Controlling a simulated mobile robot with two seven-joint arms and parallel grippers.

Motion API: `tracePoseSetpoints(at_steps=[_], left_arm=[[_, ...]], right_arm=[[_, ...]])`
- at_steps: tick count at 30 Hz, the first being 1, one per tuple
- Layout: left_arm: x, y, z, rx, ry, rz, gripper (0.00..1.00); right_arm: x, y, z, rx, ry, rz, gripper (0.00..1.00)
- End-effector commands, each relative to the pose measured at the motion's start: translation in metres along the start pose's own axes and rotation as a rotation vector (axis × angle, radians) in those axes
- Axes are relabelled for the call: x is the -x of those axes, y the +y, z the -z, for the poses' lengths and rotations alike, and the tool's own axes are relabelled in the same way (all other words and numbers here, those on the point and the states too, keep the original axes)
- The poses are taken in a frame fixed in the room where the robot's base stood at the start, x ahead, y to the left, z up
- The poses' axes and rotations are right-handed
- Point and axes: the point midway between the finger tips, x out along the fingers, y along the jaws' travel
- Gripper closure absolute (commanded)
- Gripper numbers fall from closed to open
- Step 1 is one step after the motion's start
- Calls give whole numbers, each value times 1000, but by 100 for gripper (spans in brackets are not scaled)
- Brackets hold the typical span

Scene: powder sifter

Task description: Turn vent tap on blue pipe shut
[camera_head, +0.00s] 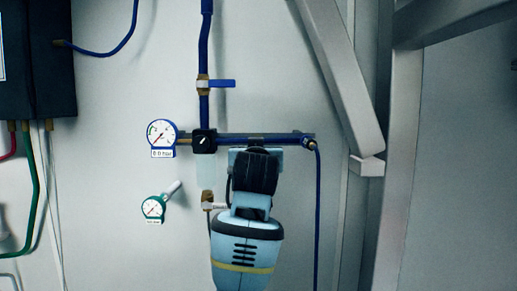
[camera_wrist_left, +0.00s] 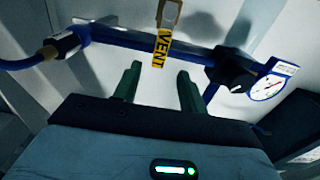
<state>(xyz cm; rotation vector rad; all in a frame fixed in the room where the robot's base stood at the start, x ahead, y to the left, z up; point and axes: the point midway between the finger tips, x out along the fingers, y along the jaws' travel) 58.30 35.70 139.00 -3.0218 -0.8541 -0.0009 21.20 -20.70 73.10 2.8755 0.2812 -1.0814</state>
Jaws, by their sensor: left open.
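The blue pipe (camera_head: 270,139) runs level across the wall, and it also crosses the wrist view (camera_wrist_left: 125,42). In the wrist view a yellow strip marked VENT (camera_wrist_left: 160,48) lies across the pipe, beside a brass body (camera_wrist_left: 168,12). In the head view my arm and hand hide this tap. My left gripper (camera_wrist_left: 158,88) is open and empty. Its two fingers point toward the pipe, one on each side of the yellow strip's line, with a gap to the strip. The gripper's fingertips are hidden in the head view. My right gripper is not in view.
A blue-rimmed gauge (camera_head: 161,137) and a black knob (camera_head: 203,141) sit at the pipe's left. A blue-handled tap (camera_head: 220,83) is on the upright pipe above. A green gauge (camera_head: 153,207) is lower left. A grey frame post (camera_head: 392,150) stands right.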

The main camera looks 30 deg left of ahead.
Motion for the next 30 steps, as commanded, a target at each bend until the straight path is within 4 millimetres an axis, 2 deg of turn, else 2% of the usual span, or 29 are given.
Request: tracePoseSetpoints(at_steps=[9, 15, 27, 28, 30], left_arm=[[-45, -1, 0, 0, -2, 1, 58], [-62, 0, 1, 1, 0, 0, 58], [-69, 0, 0, 1, 0, -1, 58], [-69, 0, 0, 1, 0, -1, 60], [-68, 0, 0, 1, 0, -1, 69]], right_arm=[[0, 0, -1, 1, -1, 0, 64], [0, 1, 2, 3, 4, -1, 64], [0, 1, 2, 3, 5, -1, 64], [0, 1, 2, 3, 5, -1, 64], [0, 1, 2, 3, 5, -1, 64]])
